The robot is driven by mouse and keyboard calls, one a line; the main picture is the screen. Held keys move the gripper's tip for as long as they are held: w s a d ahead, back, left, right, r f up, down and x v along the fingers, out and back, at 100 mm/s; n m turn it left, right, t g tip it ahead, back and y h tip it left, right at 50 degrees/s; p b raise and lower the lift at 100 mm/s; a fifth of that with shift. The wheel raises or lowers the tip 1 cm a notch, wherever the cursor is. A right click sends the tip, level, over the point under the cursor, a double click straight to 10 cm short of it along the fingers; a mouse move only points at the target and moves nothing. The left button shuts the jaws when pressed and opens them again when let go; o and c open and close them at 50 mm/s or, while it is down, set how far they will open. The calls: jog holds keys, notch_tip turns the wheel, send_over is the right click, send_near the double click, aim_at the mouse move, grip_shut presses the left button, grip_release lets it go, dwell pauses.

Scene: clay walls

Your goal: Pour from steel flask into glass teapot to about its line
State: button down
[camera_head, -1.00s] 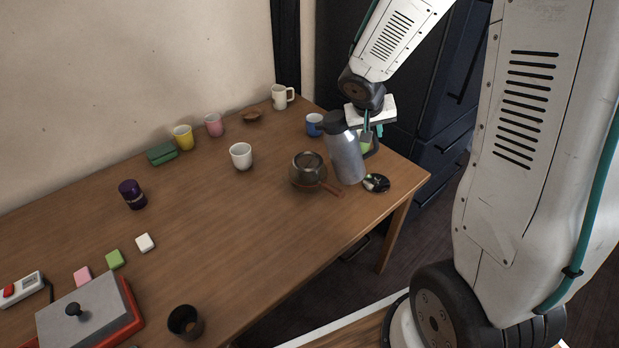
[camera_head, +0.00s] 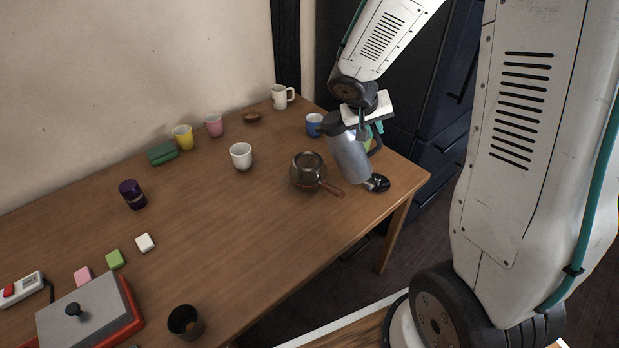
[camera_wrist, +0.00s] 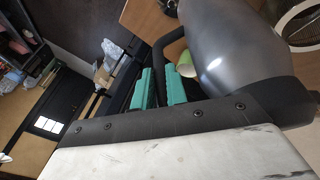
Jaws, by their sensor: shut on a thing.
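The steel flask (camera_head: 349,155), grey with a dark top, is held off the table, tilted with its top leaning left toward the teapot. My gripper (camera_head: 371,134) is on its right side, shut on its black handle. In the wrist view the teal fingers (camera_wrist: 162,88) are by that handle, and the flask body (camera_wrist: 240,50) fills the upper right. The glass teapot (camera_head: 307,162) stands on the table just left of the flask, with a reddish-brown handle pointing right. Its line and any liquid level are too small to tell. I see no stream from the flask.
A dark shiny object (camera_head: 377,183) lies below the flask near the table's right edge. A white cup (camera_head: 241,156) is left of the teapot. The wooden table (camera_head: 230,215) is clear in front of the teapot.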

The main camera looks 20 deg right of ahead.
jog(key=shift+r, duration=0.1)
jog(key=shift+w+r+h, duration=0.1)
jog(key=shift+r+h, duration=0.05)
jog(key=shift+h, duration=0.15)
jog(key=shift+a, duration=0.15)
jog(key=shift+r+h, duration=0.1)
jog(key=shift+h, duration=0.3)
jog(key=shift+a+r+g, duration=0.1)
jog(key=shift+g, duration=0.2)
jog(key=shift+h, duration=0.3)
jog(key=shift+w+a+r+n, duration=0.1)
jog(key=shift+n, duration=0.2)
jog(key=shift+a+h, duration=0.1)
jog(key=shift+h, duration=0.3)
